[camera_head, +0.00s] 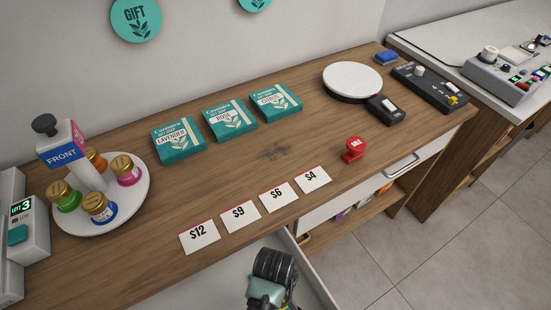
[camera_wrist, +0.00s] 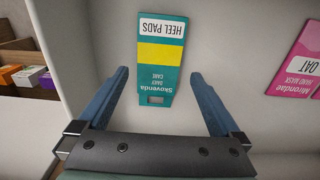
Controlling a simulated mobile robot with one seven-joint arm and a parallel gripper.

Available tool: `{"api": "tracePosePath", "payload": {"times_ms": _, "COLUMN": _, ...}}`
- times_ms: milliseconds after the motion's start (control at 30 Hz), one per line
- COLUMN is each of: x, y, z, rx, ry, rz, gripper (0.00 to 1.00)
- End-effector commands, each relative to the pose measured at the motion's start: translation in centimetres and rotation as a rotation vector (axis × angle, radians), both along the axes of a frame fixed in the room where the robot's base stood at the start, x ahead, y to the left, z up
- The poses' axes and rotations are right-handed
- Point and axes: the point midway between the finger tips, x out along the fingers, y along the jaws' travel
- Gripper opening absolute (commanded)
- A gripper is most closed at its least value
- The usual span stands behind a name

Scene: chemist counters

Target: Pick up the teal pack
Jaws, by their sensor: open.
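A teal pack (camera_wrist: 161,85) with a yellow band and a white "HEEL PADS" label lies on a pale surface in the wrist view; its print appears upside down. My gripper (camera_wrist: 159,76) is open and empty. Its two blue fingers appear on either side of the pack's lower part, with visible gaps; I cannot tell the height between them. In the head view, my wrist is at the bottom edge, over an open white drawer (camera_head: 228,282), and this pack does not show. Three teal boxes, Lavender (camera_head: 178,140), another (camera_head: 230,121) and Citrus (camera_head: 275,100), stand on the counter.
A pink pack (camera_wrist: 298,68) lies to the right, cut by the frame edge. Small boxes (camera_wrist: 27,76) sit in a wooden compartment at left. The wooden counter (camera_head: 300,142) holds price cards, a red stamp (camera_head: 354,150) and a carousel of jars (camera_head: 132,212).

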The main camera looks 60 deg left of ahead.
Motion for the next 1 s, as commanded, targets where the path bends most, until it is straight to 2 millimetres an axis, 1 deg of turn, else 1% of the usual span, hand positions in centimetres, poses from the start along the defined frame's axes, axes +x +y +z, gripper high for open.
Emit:
{"api": "tracePosePath", "payload": {"times_ms": 200, "x": 0.0, "y": -0.4, "z": -3.4, "rx": -0.002, "ry": 0.002, "rz": 0.001, "gripper": 1.0}}
{"api": "tracePosePath", "payload": {"times_ms": 267, "x": 0.1, "y": -0.4, "z": -4.0, "rx": -0.001, "ry": 0.001, "rz": 0.001, "gripper": 1.0}}
{"api": "tracePosePath", "payload": {"times_ms": 400, "x": 0.1, "y": -0.4, "z": -4.6, "rx": 0.0, "ry": 0.0, "rz": 0.0, "gripper": 1.0}}
{"api": "tracePosePath", "payload": {"times_ms": 567, "x": 0.1, "y": -0.3, "z": -4.6, "rx": 0.001, "ry": -0.001, "rz": -0.001, "gripper": 1.0}}
{"api": "tracePosePath", "payload": {"times_ms": 600, "x": 0.1, "y": -0.3, "z": -4.6, "rx": 0.001, "ry": -0.001, "rz": -0.001, "gripper": 0.96}}
{"api": "tracePosePath", "payload": {"times_ms": 667, "x": 0.1, "y": -0.3, "z": -4.6, "rx": 0.001, "ry": -0.001, "rz": -0.001, "gripper": 0.86}}
{"api": "tracePosePath", "payload": {"times_ms": 800, "x": 0.1, "y": -0.3, "z": -4.6, "rx": 0.001, "ry": -0.001, "rz": -0.001, "gripper": 0.6}}
{"api": "tracePosePath", "payload": {"times_ms": 867, "x": 0.1, "y": -0.3, "z": -4.6, "rx": 0.001, "ry": -0.001, "rz": -0.001, "gripper": 0.5}}
{"api": "tracePosePath", "payload": {"times_ms": 900, "x": 0.1, "y": -0.4, "z": -4.6, "rx": 0.001, "ry": 0.0, "rz": -0.001, "gripper": 0.42}}
{"api": "tracePosePath", "payload": {"times_ms": 1000, "x": 0.1, "y": -0.3, "z": -4.5, "rx": 0.001, "ry": -0.001, "rz": -0.001, "gripper": 0.27}}
